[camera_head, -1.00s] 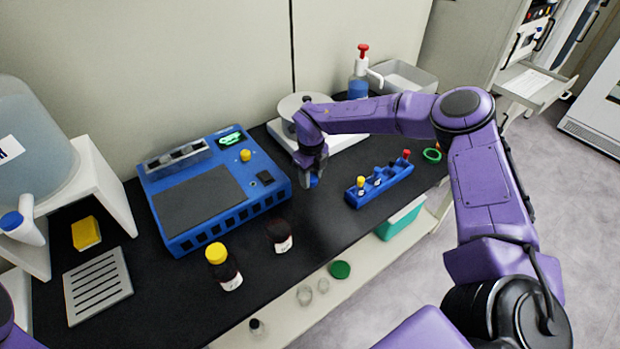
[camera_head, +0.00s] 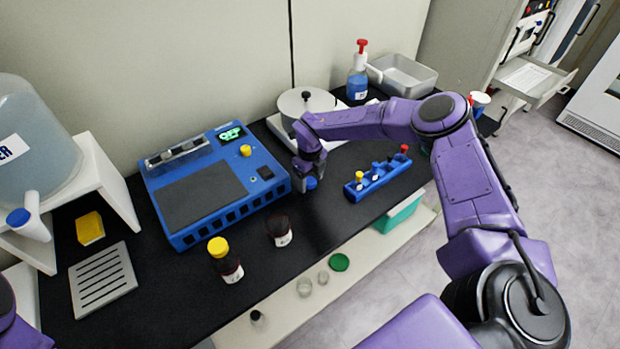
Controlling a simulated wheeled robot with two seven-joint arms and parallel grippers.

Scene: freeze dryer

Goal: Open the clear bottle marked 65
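My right gripper (camera_head: 309,172) points down over the black bench, just right of the blue device. A small blue cap-like piece (camera_head: 311,183) shows right at its fingertips; I cannot tell whether the fingers touch it or whether it sits on a bottle. I can read no 65 on any bottle. A blue rack (camera_head: 378,178) to the right holds several small vials with yellow, blue, black and red tops. Only a purple part of my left arm shows at the lower left edge; its gripper is out of view.
A blue device (camera_head: 213,186) stands left of the gripper. Two dark bottles, one yellow-capped (camera_head: 226,262) and one without a visible cap (camera_head: 279,230), stand in front. A round-topped balance (camera_head: 307,104) and a red-topped pump bottle (camera_head: 358,82) are behind. Bench between gripper and dark bottles is clear.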

